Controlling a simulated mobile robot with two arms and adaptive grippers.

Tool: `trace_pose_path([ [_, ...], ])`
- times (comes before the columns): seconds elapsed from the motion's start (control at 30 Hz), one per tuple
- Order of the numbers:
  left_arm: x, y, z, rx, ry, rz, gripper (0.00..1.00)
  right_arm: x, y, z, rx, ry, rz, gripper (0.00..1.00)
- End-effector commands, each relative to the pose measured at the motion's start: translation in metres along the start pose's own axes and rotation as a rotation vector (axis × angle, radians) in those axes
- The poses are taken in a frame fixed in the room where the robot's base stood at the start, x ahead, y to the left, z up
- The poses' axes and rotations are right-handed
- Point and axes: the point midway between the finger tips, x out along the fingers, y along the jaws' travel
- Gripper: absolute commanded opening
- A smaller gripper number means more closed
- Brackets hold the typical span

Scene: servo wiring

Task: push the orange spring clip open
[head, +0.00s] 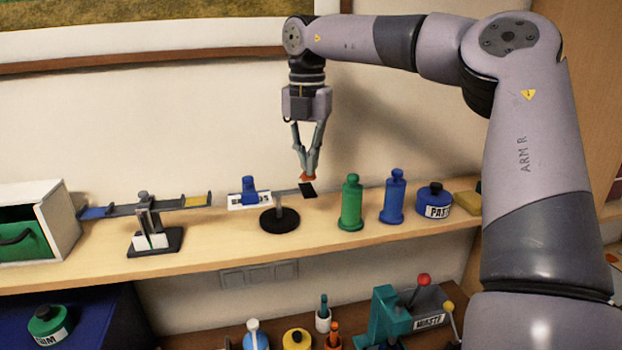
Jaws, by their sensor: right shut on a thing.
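The orange spring clip (308,178) is small and shows between the fingertips of my right gripper (307,175), which points straight down over the shelf. The fingers are closed on the clip. A small black plate (308,190) is just below the clip, at the end of a thin arm on a stand with a round black base (280,220). The clip's jaws are too small to tell whether they are parted. My left gripper is not in view.
Left of the stand are a blue piece on a white labelled block (250,200) and a balance-like beam (150,208). Right of it stand a green bottle (351,205), a blue bottle (394,200) and a blue labelled pot (434,200). More items sit on the lower level.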

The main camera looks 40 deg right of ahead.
Motion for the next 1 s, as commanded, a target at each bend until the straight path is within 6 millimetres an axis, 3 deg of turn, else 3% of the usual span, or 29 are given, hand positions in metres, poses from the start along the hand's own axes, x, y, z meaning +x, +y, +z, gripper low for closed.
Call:
trace_pose_path([
  [0.03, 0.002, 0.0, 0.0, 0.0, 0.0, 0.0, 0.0, 0.01, 0.0, 0.009, 0.008, -0.012, -0.003, 0.0],
  [0.57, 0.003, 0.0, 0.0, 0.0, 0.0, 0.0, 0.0, 0.01, 0.006, 0.02, 0.007, -0.008, -0.004, 0.0],
  [1.0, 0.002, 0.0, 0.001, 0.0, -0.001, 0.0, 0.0, -0.017, 0.0, 0.007, 0.005, -0.007, -0.005, 0.0],
])
